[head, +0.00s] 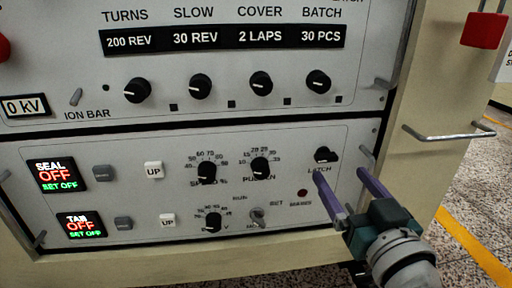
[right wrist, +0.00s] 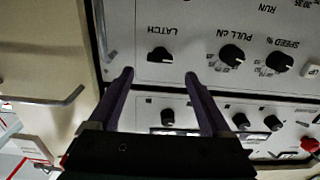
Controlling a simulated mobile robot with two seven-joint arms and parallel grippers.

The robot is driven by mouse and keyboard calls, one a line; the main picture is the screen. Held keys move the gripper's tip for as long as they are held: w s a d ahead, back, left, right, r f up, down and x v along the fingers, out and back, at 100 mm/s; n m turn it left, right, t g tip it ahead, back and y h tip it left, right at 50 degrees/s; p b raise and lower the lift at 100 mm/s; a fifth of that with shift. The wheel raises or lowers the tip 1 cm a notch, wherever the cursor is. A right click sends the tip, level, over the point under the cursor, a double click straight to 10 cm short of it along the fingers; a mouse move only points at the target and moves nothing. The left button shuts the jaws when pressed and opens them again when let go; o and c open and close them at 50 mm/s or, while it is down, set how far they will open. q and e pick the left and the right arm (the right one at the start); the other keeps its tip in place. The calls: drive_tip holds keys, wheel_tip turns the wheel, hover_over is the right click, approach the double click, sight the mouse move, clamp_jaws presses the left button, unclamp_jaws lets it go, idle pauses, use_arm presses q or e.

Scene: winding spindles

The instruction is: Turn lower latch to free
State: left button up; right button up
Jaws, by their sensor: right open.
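The lower latch is a black knob (head: 326,155) at the right of the lower panel, above its LATCH label. In the right wrist view, which is upside down, the latch knob (right wrist: 160,55) lies just beyond the fingertips, roughly centred between them. My right gripper (head: 340,174) has two purple fingers spread apart, with nothing between them. Its fingertips (right wrist: 158,75) are close to the panel, but I cannot tell whether they touch it. The exact angle of the knob's pointer is hard to read. My left gripper is not in view.
A metal handle (head: 368,160) stands close to the right finger. The PULL knob (head: 260,168) and SPEED knob (head: 207,172) sit left of the latch. A toggle switch (head: 257,216) and a red lamp (head: 302,193) are below. A side rail (head: 450,135) projects at right.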

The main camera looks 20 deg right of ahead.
sight(329, 158)
drive_tip(key=b+x, duration=0.1)
drive_tip(key=x, duration=0.3)
drive_tip(key=shift+w+d+f+b, duration=0.1)
drive_tip(key=shift+w+b, duration=0.25)
drive_tip(key=shift+b, duration=0.05)
drive_tip(key=shift+w+d, duration=0.1)
drive_tip(key=shift+w, duration=0.4)
drive_tip(key=c, duration=0.5)
clamp_jaws()
